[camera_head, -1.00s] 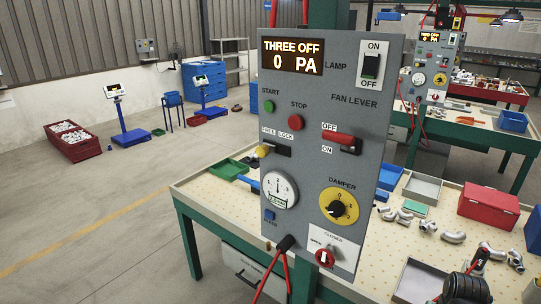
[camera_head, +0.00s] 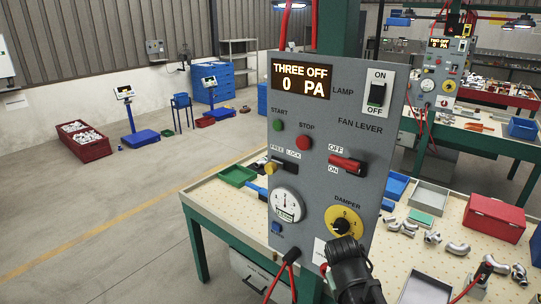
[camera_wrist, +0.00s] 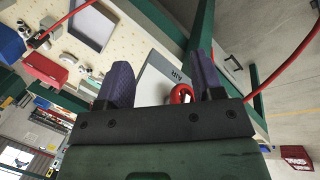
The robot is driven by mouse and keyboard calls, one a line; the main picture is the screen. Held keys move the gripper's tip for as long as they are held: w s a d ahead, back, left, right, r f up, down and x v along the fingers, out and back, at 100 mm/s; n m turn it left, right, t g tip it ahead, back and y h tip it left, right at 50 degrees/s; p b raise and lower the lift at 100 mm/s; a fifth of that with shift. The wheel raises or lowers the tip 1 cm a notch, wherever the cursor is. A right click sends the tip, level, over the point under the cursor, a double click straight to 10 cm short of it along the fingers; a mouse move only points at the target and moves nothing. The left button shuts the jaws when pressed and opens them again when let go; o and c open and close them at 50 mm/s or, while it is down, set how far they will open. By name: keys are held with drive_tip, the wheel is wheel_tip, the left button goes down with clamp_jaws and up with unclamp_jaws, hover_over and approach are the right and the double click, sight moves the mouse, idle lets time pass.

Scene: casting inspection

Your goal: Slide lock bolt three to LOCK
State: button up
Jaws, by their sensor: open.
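The lock bolt's yellow knob (camera_head: 271,168) sits at the left, FREE end of its dark slot (camera_head: 291,169) on the grey panel (camera_head: 312,110). The panel's display (camera_head: 300,77) reads "THREE OFF" and "0 PA". My gripper (camera_wrist: 162,77) is open, its two dark fingers spread in the wrist view. In the head view my dark wrist is in front of the panel's lower right part, below and right of the bolt. In the wrist view a red round knob (camera_wrist: 181,94) shows between the fingers; I cannot tell whether they touch it. The bolt is not visible there.
The red fan lever (camera_head: 347,163), green start button (camera_head: 278,126), red stop button (camera_head: 304,143) and yellow damper dial (camera_head: 343,221) are close to the bolt. A round gauge (camera_head: 286,203) is below it. A red cable (camera_head: 293,275) hangs at the panel's lower edge.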

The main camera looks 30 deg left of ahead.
drive_tip(key=w+a+r+n+t+h+p, duration=0.1)
drive_tip(key=a+r+n+t, duration=0.25)
drive_tip(key=a, duration=0.45)
drive_tip(key=w+a+r+n+t+h+p, duration=0.15)
drive_tip(key=a+r+n, duration=0.25)
drive_tip(key=a, duration=0.4)
drive_tip(key=n+t+y+p, duration=0.1)
drive_tip(key=n+t, duration=1)
drive_tip(key=n, duration=0.6)
approach(269, 169)
drive_tip(key=shift+m, duration=0.25)
drive_tip(key=x, duration=1)
drive_tip(key=shift+w, duration=0.4)
drive_tip(key=shift+c, duration=0.2)
